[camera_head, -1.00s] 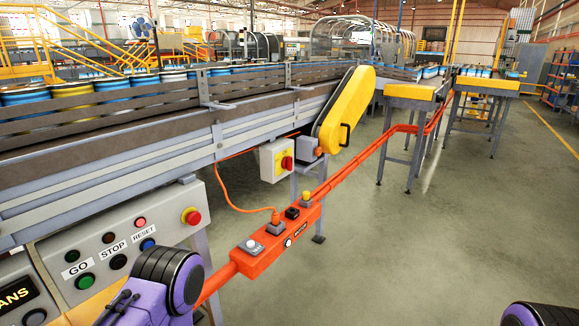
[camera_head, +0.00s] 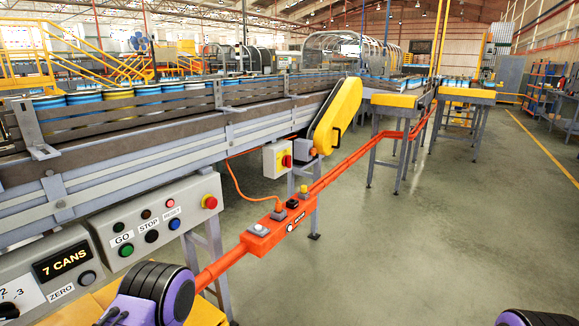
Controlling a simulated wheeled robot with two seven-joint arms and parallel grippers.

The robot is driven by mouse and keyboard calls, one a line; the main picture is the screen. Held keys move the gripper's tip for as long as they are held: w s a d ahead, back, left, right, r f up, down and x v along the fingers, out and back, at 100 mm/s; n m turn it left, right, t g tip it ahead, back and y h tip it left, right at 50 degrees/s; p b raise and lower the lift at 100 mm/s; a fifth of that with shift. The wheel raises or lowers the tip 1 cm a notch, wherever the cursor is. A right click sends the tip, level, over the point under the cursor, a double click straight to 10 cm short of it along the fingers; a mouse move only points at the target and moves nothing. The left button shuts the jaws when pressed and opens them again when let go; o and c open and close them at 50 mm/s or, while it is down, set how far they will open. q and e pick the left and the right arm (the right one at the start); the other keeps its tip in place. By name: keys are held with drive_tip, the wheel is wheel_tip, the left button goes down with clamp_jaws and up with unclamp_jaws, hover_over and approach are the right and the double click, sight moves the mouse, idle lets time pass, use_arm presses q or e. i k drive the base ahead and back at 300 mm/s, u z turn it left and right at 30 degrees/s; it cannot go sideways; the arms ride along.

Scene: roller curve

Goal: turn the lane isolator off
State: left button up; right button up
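The lane isolator appears to be the pale box with a red rotary handle (camera_head: 286,160) on a yellow plate (camera_head: 277,159), mounted below the conveyor near the yellow guard. Whether the handle is at on or off is too small to tell. An orange cable runs from beside it down to the orange rail box (camera_head: 280,222). Purple and black links of my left arm show at the bottom left, and a piece of my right arm at the bottom right edge. Neither gripper's fingers are in view, and nothing of mine touches the isolator.
A control panel (camera_head: 150,232) with GO, STOP and RESET buttons and a red emergency stop (camera_head: 209,202) stands at the left. A counter display (camera_head: 62,262) reads 7 CANS. The orange rail (camera_head: 360,152) crosses in front of the conveyor (camera_head: 130,165). The floor (camera_head: 430,240) at right is clear.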

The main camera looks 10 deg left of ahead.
sight(287, 160)
drive_tip(key=z, duration=0.65)
drive_tip(key=i, duration=0.85)
drive_tip(key=z, duration=0.65)
drive_tip(key=i, duration=1.1)
drive_tip(key=u, duration=0.65)
drive_tip(key=i, duration=0.9)
drive_tip(key=u, duration=0.75)
